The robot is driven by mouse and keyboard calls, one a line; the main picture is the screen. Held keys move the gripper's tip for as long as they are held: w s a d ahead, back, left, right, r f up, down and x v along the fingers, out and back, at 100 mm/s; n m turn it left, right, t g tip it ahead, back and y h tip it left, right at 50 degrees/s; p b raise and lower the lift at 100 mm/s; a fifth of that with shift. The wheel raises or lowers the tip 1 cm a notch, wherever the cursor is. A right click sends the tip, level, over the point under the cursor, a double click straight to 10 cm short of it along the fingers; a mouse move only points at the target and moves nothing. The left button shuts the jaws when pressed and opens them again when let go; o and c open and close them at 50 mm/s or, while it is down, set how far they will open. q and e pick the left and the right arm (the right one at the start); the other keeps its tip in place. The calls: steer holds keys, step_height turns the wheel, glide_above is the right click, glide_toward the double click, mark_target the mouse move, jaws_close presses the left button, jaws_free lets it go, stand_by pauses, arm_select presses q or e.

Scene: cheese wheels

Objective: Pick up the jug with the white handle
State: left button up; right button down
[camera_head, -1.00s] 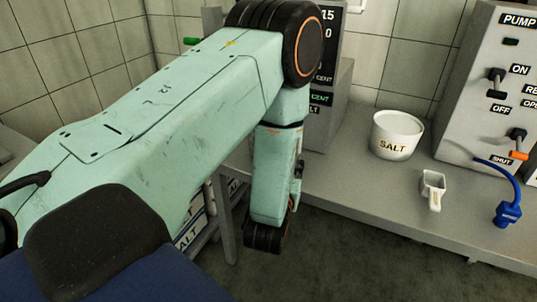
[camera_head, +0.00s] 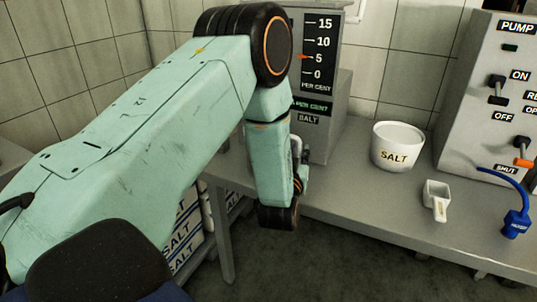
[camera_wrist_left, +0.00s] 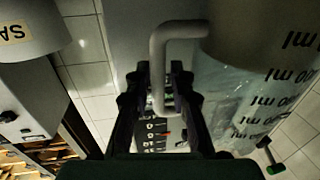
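The jug (camera_wrist_left: 235,95) is clear, with black ml marks, and fills the right of the left wrist view. Its whitish handle (camera_wrist_left: 158,65) bends out to the left and down between the fingers of my left gripper (camera_wrist_left: 161,88). The fingers stand apart on either side of the handle, with gaps visible, so the gripper looks open. In the head view my left arm hides the jug and most of the gripper. My right gripper is not in view.
A white salt tub (camera_head: 398,152), a small scoop (camera_head: 436,196) and a blue nozzle on a hose (camera_head: 516,222) are on the counter (camera_head: 375,205). A per-cent gauge (camera_head: 318,75) stands behind my arm. The pump panel (camera_head: 480,100) is at right. Labelled salt boxes (camera_head: 183,240) sit below.

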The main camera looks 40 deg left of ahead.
arm_select(q)
steer(key=shift+c, duration=0.4)
jaws_close()
